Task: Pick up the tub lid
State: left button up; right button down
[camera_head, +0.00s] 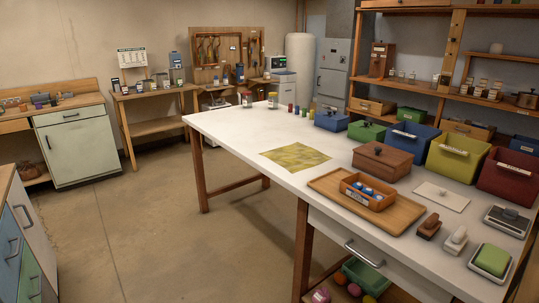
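A flat white rectangular panel with a small knob in its middle, which looks like the tub lid (455,202), lies on the white table (237,133) at the right. It lies flat, to the right of the wooden tray (334,187). Nothing rests on it. Neither of my grippers is in view.
An orange box (350,195) with blue-topped items sits on the tray. A brown lidded box (372,162) and coloured bins (458,160) stand behind the lid. Stamp-like objects (429,227) and a green block (492,259) lie in front. Open floor (150,220) lies left of the table.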

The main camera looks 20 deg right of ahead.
aim_at(451, 200)
jog(key=z, duration=1.2)
